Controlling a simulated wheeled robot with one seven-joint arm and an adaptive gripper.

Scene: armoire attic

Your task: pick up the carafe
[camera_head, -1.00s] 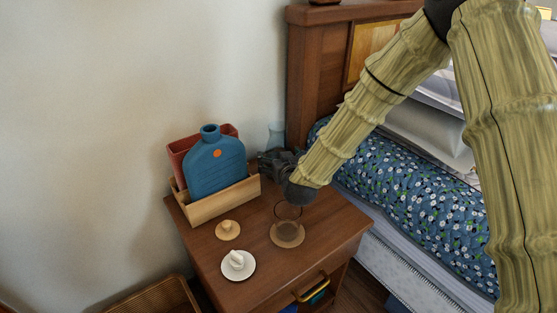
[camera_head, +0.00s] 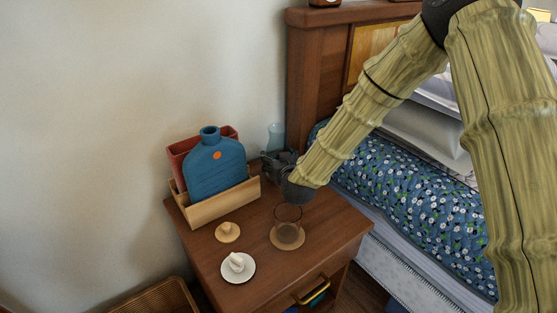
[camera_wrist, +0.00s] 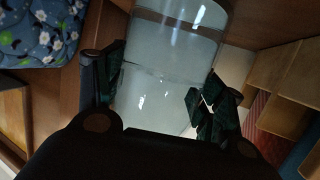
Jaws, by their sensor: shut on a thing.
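The carafe (camera_head: 275,136) is clear, pale bluish glass. In the head view only its upper part shows, behind my gripper (camera_head: 279,163) at the back of the wooden nightstand. In the wrist view the carafe (camera_wrist: 168,65) stands between the two dark fingers of my gripper (camera_wrist: 160,98), which are shut on its sides. Its lower part is hidden by my gripper in the head view, so I cannot tell whether its base touches the nightstand.
A wooden tray (camera_head: 224,205) holding a blue bottle (camera_head: 214,165) stands left of my gripper. A glass (camera_head: 288,222) on a coaster, a small wooden piece (camera_head: 228,232) and a white saucer (camera_head: 246,273) are in front. The bed (camera_head: 420,200) is at right.

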